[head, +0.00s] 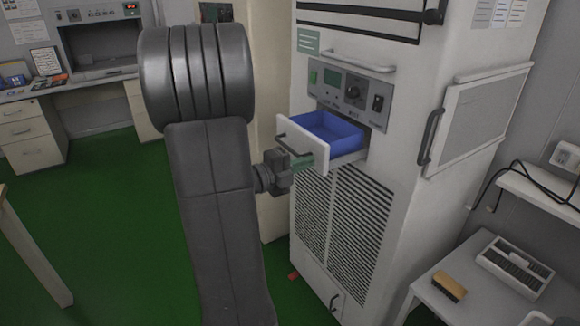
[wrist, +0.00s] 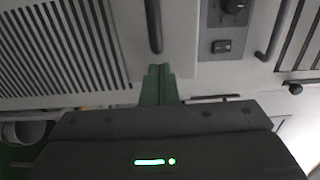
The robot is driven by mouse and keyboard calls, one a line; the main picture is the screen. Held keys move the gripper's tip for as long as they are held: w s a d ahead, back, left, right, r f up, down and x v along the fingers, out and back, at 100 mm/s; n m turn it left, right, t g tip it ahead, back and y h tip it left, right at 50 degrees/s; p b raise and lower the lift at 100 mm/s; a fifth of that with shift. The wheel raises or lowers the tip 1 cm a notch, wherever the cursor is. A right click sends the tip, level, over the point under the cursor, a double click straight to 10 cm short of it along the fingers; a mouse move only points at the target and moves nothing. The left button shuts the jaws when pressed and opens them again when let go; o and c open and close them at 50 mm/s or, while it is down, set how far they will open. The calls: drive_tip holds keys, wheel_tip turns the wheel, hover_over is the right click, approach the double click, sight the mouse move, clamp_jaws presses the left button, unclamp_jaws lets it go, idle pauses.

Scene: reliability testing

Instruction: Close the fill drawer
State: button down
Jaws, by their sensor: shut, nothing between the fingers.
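The fill drawer (head: 322,163) is pulled out of the front of the white cabinet. It has a white front with a dark bar handle (head: 291,147) and a blue tray (head: 330,130) inside. My gripper (head: 305,162) has green fingers and is at the lower part of the drawer front, close to the handle. I cannot tell whether the fingers touch the drawer. In the wrist view my gripper (wrist: 158,84) has its green fingers together, with nothing between them, before a pale surface.
The white cabinet (head: 408,150) has a control panel (head: 350,88) above the drawer and a vent grille (head: 345,215) below. A pale desk (head: 470,300) with a grey device (head: 515,265) and a brush (head: 450,287) stands at right. Green floor (head: 110,220) is open at left.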

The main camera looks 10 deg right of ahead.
sight(363, 142)
drive_tip(key=shift+w+d, duration=0.2)
drive_tip(key=shift+d, duration=0.3)
drive_tip(key=b+x, duration=0.3)
drive_tip(key=x, duration=1.2)
drive_tip(key=shift+f, duration=0.1)
drive_tip(key=shift+d, duration=0.15)
drive_tip(key=shift+w+r, duration=0.1)
drive_tip(key=shift+r, duration=0.2)
